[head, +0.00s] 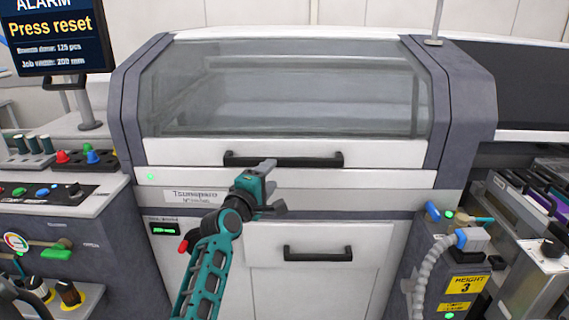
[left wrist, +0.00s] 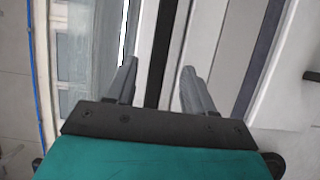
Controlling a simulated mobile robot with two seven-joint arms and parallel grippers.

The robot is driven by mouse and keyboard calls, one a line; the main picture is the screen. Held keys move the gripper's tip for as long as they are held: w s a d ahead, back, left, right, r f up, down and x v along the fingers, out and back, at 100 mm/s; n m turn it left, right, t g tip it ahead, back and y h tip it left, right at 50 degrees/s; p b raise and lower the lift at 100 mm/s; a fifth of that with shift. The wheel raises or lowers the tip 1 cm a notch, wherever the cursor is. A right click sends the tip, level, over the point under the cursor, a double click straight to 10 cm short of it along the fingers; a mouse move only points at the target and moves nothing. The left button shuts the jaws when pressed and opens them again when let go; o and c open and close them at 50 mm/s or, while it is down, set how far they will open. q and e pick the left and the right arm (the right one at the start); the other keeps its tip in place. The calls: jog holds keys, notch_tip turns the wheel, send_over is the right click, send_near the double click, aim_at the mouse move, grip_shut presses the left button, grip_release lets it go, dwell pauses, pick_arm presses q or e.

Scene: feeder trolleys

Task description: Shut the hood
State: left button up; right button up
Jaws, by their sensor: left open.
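The hood (head: 285,95) is a clear window in a grey frame with a white front strip (head: 200,153) and a black bar handle (head: 315,160). In the head view it looks down, its strip close above the white machine body; I cannot tell if it is fully seated. My left gripper (head: 272,187) is open just in front of and below the left part of the handle, hiding a little of the strip below. In the left wrist view, a dark bar, probably the handle, shows beyond and between the open fingers (left wrist: 160,70). My right gripper is not seen.
A lower drawer handle (head: 318,253) is below. An alarm screen (head: 55,35) reads "Press reset" at the upper left, above a button panel (head: 45,193). A grey hose (head: 430,262) and a trolley stand at the right. Space before the hood's right half is clear.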

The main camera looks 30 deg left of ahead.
aim_at(282, 164)
pick_arm(q)
jog(key=w, duration=0.3)
jog(key=w+a, duration=0.1)
jog(key=w, duration=0.1)
jog(key=w+b, duration=0.1)
jog(key=w, duration=0.2)
jog(key=shift+w+a, duration=0.15)
jog(key=shift+w, duration=0.15)
grip_shut()
